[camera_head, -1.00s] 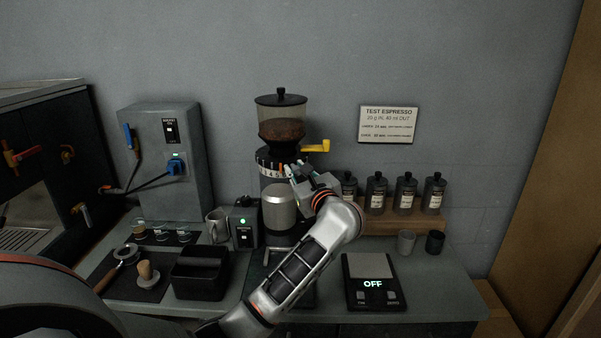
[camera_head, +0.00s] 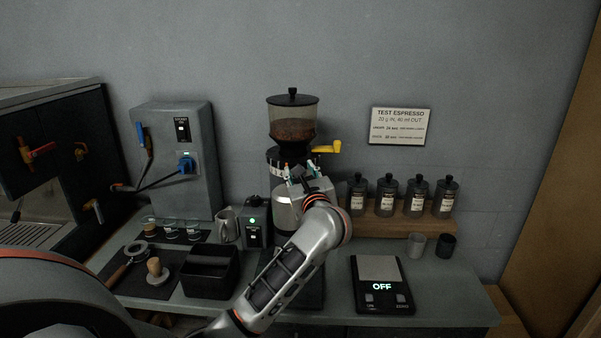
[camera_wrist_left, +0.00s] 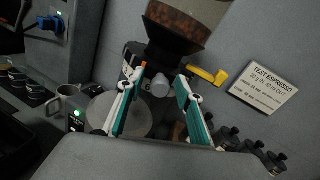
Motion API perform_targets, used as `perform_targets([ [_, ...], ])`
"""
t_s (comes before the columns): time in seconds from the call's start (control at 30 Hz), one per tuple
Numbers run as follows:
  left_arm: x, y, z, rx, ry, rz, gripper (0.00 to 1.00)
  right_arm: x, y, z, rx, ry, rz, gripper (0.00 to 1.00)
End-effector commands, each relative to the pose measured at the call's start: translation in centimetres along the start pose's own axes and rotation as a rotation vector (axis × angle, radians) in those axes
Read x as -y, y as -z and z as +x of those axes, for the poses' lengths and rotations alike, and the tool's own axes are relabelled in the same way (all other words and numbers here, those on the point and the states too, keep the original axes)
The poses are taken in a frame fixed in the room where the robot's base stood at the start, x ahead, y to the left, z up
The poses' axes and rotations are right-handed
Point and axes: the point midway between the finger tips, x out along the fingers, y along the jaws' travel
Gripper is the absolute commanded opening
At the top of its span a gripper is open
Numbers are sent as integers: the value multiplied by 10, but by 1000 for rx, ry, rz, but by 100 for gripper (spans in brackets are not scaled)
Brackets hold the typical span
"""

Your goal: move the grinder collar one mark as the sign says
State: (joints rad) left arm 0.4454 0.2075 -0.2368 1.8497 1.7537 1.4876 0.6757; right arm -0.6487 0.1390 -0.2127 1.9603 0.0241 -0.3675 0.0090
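The grinder has a clear hopper of beans (camera_head: 292,118) and a dark collar (camera_head: 272,156) with pale marks below it. In the left wrist view the collar (camera_wrist_left: 130,70) is partly hidden by a finger. A grey round knob (camera_wrist_left: 158,81) shows between the fingers. My left gripper (camera_head: 298,172) is at the front of the collar. In the wrist view its teal-padded fingers (camera_wrist_left: 162,82) are apart, one on each side of the knob; contact is unclear. My right gripper is out of view.
A yellow lever (camera_head: 327,147) sticks out right of the grinder, close to my gripper.

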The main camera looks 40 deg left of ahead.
Motion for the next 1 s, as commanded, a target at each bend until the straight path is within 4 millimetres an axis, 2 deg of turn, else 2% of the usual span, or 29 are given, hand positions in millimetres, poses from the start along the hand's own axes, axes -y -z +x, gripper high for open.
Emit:
perform_targets([
  [0.13,1,0,-4,-1,1,-1,36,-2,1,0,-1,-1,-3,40],
  [0.27,1,1,-19,-1,3,-1,36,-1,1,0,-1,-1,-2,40],
  [0.5,1,1,-68,-4,3,-2,36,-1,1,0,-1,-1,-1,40],
  [0.7,0,1,-102,-3,1,-1,36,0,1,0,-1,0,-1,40],
  [0.83,0,0,-115,-1,0,0,36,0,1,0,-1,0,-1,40],
  [1.0,0,0,-120,0,0,1,36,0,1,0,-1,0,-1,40],
])
